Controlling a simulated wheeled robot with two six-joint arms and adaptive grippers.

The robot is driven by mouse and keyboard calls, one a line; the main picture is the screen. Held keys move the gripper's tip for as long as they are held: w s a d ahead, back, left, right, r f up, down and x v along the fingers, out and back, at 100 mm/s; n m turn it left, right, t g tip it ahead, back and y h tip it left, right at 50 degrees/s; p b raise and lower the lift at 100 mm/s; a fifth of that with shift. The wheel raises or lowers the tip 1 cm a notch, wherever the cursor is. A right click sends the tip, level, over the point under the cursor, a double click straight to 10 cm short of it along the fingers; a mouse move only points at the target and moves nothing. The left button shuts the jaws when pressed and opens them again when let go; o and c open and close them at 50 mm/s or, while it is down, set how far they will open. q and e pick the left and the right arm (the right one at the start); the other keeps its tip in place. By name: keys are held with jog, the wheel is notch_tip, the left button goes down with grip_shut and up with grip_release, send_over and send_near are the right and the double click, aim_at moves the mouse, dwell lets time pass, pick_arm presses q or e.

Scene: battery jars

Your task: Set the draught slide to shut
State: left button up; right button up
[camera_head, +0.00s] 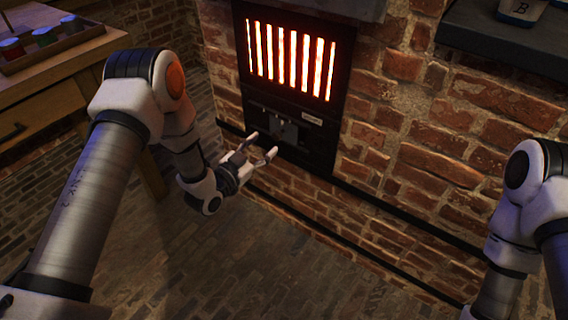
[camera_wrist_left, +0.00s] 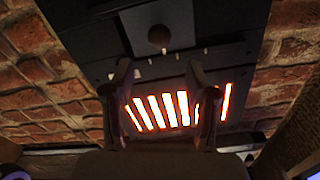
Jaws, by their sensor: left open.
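The draught slide (camera_head: 284,130) is a dark plate with a knob, set in the black iron panel below the glowing grate. In the left wrist view the picture is turned over: the round dark knob (camera_wrist_left: 158,36) sits on its plate above the grate. My left gripper (camera_head: 264,145) is open and empty, in front of the lower panel and apart from the knob as far as I can tell. Its two fingertips (camera_wrist_left: 158,72) show on either side of the knob's line in the left wrist view. The right gripper is out of view.
The furnace grate (camera_head: 290,60) glows orange in a brick wall (camera_head: 430,150). A wooden table (camera_head: 60,60) with a tray of jars (camera_head: 45,38) stands at the left. A dark shelf (camera_head: 500,38) holds a jar marked B (camera_head: 521,10). The brick floor (camera_head: 250,270) is clear.

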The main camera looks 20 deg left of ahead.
aim_at(275, 138)
pick_arm(q)
jog(key=w+b, duration=0.1)
jog(key=w, duration=0.1)
jog(key=w+d+f+b, duration=0.1)
jog(key=w, duration=0.1)
jog(key=w+d+b, duration=0.1)
jog(key=w, duration=0.1)
jog(key=shift+w+d+f, duration=0.1)
jog(key=shift+w+f, duration=0.2)
jog(key=shift+f, duration=0.05)
jog(key=shift+w+d+r, duration=0.15)
jog(key=shift+w, duration=0.2)
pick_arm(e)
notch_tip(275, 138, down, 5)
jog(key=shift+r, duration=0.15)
pick_arm(q)
jog(key=shift+c, duration=0.3)
grip_shut()
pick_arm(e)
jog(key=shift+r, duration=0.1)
